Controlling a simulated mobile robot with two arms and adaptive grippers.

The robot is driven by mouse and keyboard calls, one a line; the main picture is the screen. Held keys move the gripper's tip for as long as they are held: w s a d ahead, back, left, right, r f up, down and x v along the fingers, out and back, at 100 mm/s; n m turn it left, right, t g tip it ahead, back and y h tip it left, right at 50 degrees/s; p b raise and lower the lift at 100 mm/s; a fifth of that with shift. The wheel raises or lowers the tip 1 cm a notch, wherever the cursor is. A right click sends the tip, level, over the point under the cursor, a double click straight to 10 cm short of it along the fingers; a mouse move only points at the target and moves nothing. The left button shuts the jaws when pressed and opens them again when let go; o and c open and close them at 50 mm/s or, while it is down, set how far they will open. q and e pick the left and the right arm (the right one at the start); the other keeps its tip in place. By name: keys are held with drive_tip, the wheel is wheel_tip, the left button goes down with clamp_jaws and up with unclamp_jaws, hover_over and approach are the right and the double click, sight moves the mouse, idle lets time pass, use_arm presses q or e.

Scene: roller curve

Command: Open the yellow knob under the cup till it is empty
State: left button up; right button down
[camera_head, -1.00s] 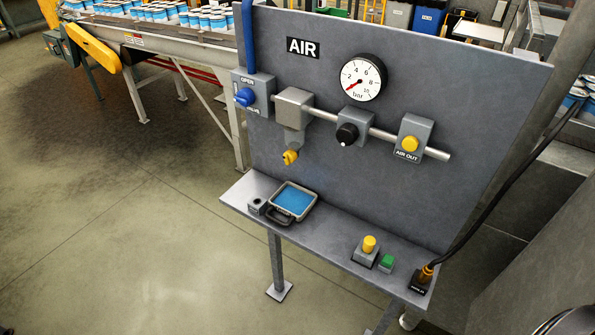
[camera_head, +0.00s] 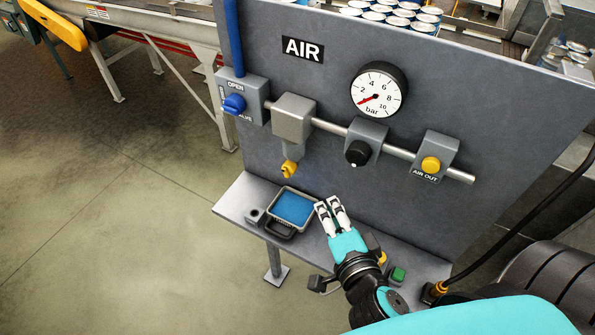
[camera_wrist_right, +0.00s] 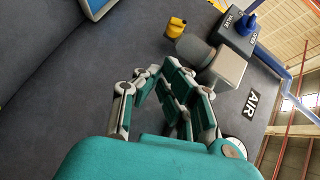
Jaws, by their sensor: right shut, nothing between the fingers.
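The yellow knob (camera_head: 289,169) hangs at the bottom of the cup (camera_head: 290,147), under a grey block (camera_head: 293,118) on the air panel's pipe. In the right wrist view, the knob (camera_wrist_right: 175,28) is at the top, on the end of the rounded grey cup (camera_wrist_right: 194,50). How full the cup is cannot be told. My right gripper (camera_head: 328,204) is shut and empty, in front of the panel, to the right of and below the knob and apart from it. Its fingers (camera_wrist_right: 163,76) also show in the wrist view. My left gripper is not in view.
A tray (camera_head: 270,223) with a blue inside sits on the shelf (camera_head: 232,203) below the knob. A blue valve knob (camera_head: 234,104) is at left, a black knob (camera_head: 358,153) and yellow AIR OUT button (camera_head: 430,164) at right. The gauge (camera_head: 379,90) reads low.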

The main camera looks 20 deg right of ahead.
sight(288, 169)
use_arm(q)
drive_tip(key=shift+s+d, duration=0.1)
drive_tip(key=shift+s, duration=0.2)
use_arm(e)
drive_tip(key=a+x, duration=0.1)
drive_tip(key=x, duration=1)
drive_tip(key=shift+a+f, duration=0.35)
drive_tip(key=shift+a, duration=0.45)
use_arm(q)
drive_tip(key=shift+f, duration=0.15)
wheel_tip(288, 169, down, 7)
drive_tip(key=b, duration=0.7)
use_arm(e)
drive_tip(key=m+t, duration=0.1)
drive_tip(key=f+m+t, duration=0.1)
drive_tip(key=t, duration=0.1)
drive_tip(key=shift+w+a+f+m, duration=0.25)
drive_tip(key=shift+w+a+m, duration=0.1)
drive_tip(key=shift+a+m, duration=0.05)
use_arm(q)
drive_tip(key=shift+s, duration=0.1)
